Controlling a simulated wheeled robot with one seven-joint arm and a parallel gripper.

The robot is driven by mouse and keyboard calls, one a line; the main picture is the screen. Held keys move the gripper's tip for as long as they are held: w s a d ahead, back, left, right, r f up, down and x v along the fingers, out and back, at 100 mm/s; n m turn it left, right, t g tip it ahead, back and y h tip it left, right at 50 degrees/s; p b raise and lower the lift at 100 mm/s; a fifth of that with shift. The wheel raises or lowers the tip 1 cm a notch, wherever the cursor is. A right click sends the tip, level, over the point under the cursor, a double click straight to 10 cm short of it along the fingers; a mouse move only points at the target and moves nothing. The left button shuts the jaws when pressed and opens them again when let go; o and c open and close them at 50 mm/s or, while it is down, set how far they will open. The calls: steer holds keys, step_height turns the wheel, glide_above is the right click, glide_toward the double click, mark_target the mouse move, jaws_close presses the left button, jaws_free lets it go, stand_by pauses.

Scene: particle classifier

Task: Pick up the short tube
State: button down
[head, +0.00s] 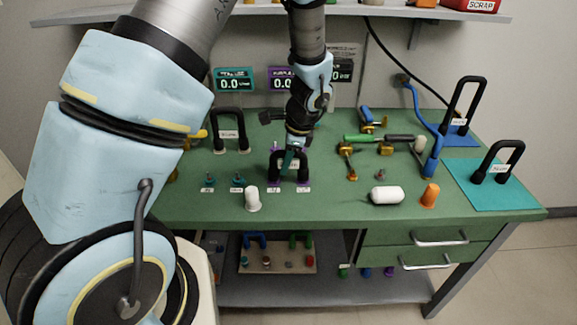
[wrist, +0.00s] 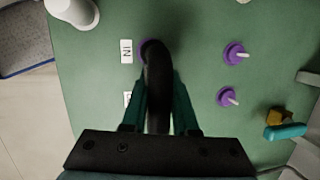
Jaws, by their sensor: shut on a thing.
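My gripper (head: 291,154) is at the middle of the bench, with its jaws shut on a short black arched tube (head: 304,168). In the wrist view, the black tube (wrist: 156,62) runs between the teal fingers of my gripper (wrist: 159,92). The tube's ends are down by purple fittings on the bench; I cannot tell whether it is seated on them or just clear. Another black arch (head: 497,160) of low height stands on a teal mat (head: 503,200) at right.
A tall black arch (head: 463,103) stands on a blue mat at back right, another arch (head: 230,131) at back left. A white cup-like piece (head: 253,198), a white cylinder (head: 387,196) and an orange piece (head: 430,195) are near the front edge. Purple fittings (wrist: 235,53) stand beside the tube.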

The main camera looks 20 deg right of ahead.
stand_by(0.3)
step_height(320, 180, up, 10)
steer(key=shift+b, duration=0.9)
steer(key=shift+r, duration=0.15)
steer(key=shift+r+p, duration=2.1)
steer(key=shift+r, duration=0.1)
step_height(320, 180, up, 3)
steer(key=p, duration=0.3)
